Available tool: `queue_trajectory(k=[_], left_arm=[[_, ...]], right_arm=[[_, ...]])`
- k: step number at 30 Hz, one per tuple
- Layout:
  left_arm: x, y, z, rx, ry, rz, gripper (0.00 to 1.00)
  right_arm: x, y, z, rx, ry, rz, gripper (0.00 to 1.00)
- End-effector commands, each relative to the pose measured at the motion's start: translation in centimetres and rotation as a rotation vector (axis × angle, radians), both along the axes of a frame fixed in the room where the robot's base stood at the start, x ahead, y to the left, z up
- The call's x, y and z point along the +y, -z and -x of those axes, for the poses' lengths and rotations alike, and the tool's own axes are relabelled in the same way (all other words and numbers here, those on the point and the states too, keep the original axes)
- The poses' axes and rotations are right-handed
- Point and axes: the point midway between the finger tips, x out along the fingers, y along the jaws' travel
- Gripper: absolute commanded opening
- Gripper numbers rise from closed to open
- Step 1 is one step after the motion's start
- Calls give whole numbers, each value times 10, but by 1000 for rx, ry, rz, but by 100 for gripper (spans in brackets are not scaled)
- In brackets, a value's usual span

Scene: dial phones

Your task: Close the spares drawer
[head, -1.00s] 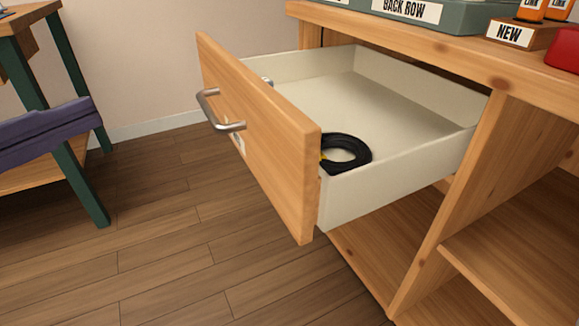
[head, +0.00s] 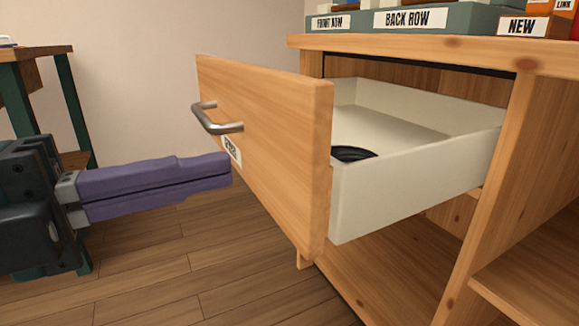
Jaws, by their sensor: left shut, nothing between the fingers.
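The spares drawer (head: 268,150) stands pulled out of the wooden bench, with a wooden front and pale inner walls. A metal bar handle (head: 213,121) and a partly readable label (head: 232,151) are on its front. A black coiled item (head: 353,153) lies inside, mostly hidden by the drawer side. My left gripper (head: 230,169) has purple fingers, shut and empty. Its tips are at the drawer front, just below the label; I cannot tell whether they touch. My right gripper is not in view.
The wooden bench (head: 440,54) holds a grey-green tray (head: 440,18) marked FRONT ROW and BACK ROW and a block marked NEW (head: 522,26). Open shelves lie below the drawer. A green-legged table (head: 70,100) stands at the left. The floor between is clear.

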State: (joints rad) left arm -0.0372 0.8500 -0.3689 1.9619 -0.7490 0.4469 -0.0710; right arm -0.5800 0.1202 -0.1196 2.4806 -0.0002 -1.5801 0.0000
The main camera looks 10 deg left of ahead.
Motion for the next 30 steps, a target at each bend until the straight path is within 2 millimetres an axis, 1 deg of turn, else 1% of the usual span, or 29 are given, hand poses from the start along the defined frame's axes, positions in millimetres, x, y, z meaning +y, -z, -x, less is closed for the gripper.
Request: queue_trajectory(k=[1, 6, 12, 25, 30], left_arm=[[-7, -1, -5, -6, 1, 1, 0], [-27, -1, -18, -5, 1, 2, 0], [-40, -1, -27, -2, 0, 0, 0], [-42, 0, -28, 1, -1, 1, 0], [-45, -2, -30, 0, -1, 1, 0]], right_arm=[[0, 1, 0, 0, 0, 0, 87], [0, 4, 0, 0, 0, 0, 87], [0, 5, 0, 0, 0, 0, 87], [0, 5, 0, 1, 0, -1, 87], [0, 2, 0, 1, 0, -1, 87]])
